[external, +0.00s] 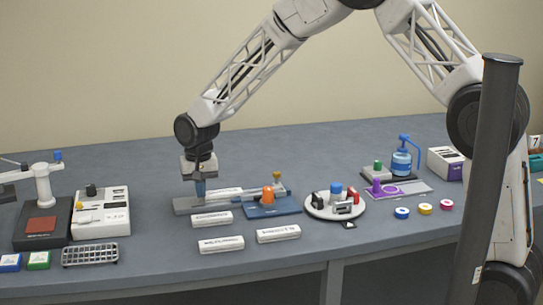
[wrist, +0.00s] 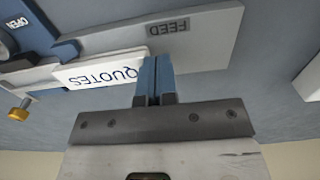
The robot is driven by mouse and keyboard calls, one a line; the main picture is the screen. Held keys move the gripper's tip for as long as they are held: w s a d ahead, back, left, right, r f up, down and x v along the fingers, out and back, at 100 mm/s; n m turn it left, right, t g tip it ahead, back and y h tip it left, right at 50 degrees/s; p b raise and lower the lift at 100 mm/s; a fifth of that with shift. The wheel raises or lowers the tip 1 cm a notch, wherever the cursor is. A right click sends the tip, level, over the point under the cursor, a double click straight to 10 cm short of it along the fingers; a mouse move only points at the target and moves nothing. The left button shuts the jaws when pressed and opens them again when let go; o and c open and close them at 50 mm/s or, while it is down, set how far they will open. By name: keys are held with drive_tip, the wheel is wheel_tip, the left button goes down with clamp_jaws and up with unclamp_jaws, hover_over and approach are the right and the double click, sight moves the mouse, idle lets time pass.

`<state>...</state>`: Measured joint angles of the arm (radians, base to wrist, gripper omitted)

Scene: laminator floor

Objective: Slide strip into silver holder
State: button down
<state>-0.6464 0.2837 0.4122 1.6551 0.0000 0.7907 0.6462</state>
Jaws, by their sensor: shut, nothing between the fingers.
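A white strip marked QUOTES (wrist: 100,70) lies on a grey plate marked FEED (wrist: 215,45) in the wrist view. In the external view the gripper (external: 200,192) points down over the grey feed plate (external: 184,207). A silver slotted rack (external: 90,254) stands at the front left; I cannot tell whether it is the silver holder.
A blue machine base (external: 287,207) with an orange dome (external: 268,195) adjoins the plate. Several white labelled blocks, including one at the front (external: 220,244), lie before it. A round white tray (external: 315,210) stands to the right.

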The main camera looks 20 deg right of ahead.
sight(238, 190)
drive_tip(key=shift+d, duration=0.35)
drive_tip(key=shift+d, duration=0.85)
drive_tip(key=shift+d, duration=0.4)
drive_tip(key=shift+d, duration=0.85)
drive_tip(key=shift+d, duration=0.25)
drive_tip(key=shift+d, duration=1.05)
drive_tip(key=shift+d, duration=0.45)
drive_tip(key=shift+d, duration=0.75)
drive_tip(key=shift+d, duration=0.25)
idle(0.4)
